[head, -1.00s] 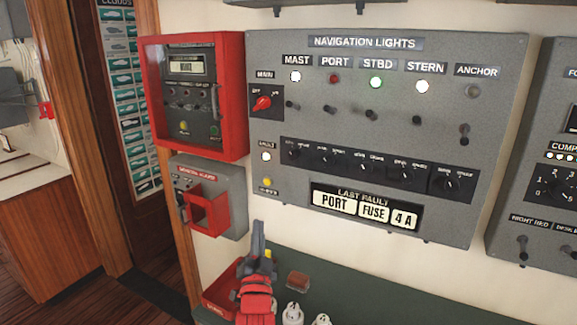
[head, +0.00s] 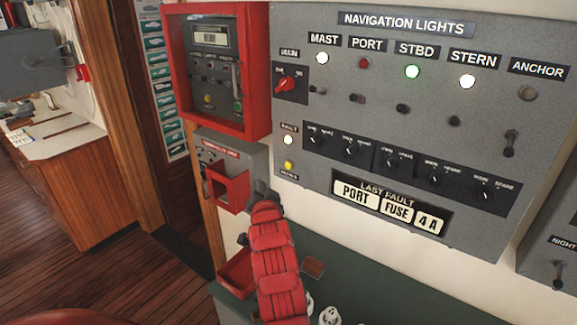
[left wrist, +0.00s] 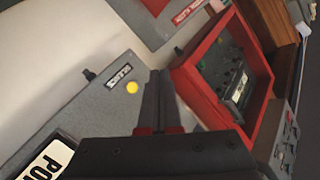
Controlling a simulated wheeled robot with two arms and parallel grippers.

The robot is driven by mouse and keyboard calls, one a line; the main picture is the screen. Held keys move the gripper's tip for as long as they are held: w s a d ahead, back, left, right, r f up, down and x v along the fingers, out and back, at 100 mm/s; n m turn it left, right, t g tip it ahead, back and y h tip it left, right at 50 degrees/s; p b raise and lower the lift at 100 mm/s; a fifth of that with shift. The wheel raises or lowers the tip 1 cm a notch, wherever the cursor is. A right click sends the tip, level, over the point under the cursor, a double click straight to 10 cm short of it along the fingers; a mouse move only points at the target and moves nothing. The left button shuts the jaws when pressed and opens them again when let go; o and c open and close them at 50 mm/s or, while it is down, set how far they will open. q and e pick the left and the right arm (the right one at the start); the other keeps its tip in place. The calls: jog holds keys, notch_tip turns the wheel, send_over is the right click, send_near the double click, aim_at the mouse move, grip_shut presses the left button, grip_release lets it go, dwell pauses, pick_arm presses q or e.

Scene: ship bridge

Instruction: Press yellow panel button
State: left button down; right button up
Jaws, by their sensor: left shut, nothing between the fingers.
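The yellow button (head: 288,165) is small and round, at the lower left corner of the grey navigation lights panel (head: 310,174), below a lit white lamp. In the left wrist view the yellow button (left wrist: 132,87) shows beside a dark label that seems to read SILENCE. My left gripper (head: 263,189) is shut and empty, just below and left of the button in the head view. In the left wrist view its dark fingers (left wrist: 159,80) are just right of the button. A gap seems to remain, but its depth is hard to judge. My right gripper is not in view.
A red-framed box (head: 259,75) is at the upper left and holds another yellow light or button (head: 208,101). A grey alarm box with a red guard (head: 233,190) sits below it. A red tray (head: 235,272) and a brown block (head: 313,267) are on the green surface below.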

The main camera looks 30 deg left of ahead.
aim_at(288, 165)
pick_arm(q)
jog(key=w+b, duration=0.1)
jog(key=w, duration=0.2)
jog(key=w+b, duration=0.2)
jog(key=w, duration=0.1)
jog(key=w+b, duration=0.1)
jog(key=w, duration=0.1)
jog(key=shift+w+d+b, duration=0.3)
jog(key=shift+w+d, duration=0.05)
jog(key=shift+w, duration=0.05)
dwell(1.7)
jog(key=shift+w+b, duration=0.45)
